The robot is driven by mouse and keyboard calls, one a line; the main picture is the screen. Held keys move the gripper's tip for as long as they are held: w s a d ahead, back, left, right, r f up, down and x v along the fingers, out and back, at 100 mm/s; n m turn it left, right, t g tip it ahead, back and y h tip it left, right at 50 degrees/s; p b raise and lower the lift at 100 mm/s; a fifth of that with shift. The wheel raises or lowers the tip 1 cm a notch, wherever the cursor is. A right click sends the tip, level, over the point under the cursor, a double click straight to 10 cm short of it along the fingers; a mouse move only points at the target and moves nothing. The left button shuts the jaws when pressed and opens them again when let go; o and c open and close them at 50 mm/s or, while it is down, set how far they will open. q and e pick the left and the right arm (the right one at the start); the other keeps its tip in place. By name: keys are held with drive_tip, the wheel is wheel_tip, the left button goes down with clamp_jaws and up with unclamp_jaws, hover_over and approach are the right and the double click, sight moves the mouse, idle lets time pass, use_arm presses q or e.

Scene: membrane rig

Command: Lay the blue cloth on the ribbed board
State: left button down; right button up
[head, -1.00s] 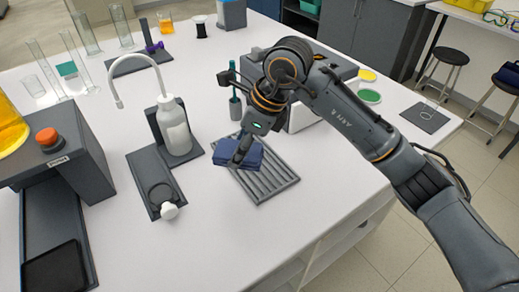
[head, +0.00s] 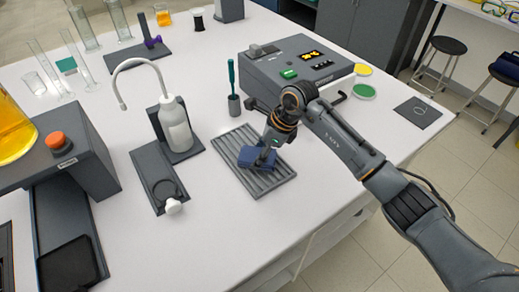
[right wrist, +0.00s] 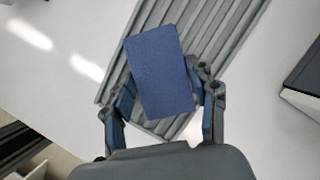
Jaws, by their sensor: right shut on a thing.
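The blue cloth (head: 248,157) is a folded, flat rectangular pad. My right gripper (head: 265,157) is shut on it, with a finger along each side in the right wrist view (right wrist: 162,100). The cloth also shows there (right wrist: 160,65), over the ribbed board. The grey ribbed board (head: 270,183) lies flat on the white bench, its ribs running lengthwise; it fills the upper middle of the right wrist view (right wrist: 228,28). In the head view the cloth is over the board's middle. I cannot tell whether it touches the ribs. My left gripper is not in view.
A white wash bottle (head: 175,127) on a dark stand is left of the board. A green-handled tool stands in a grey cup (head: 235,105) behind it. Bare bench lies in front of the board.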

drive_tip(key=shift+f, duration=0.1)
drive_tip(key=o, duration=0.6)
drive_tip(key=shift+f, duration=0.1)
drive_tip(key=o, duration=0.4)
drive_tip(key=shift+r, duration=0.25)
drive_tip(key=shift+d+r, duration=0.15)
drive_tip(key=shift+r, duration=0.1)
drive_tip(key=b+v, duration=0.3)
drive_tip(key=v, duration=0.8)
drive_tip(key=shift+d+r, duration=0.15)
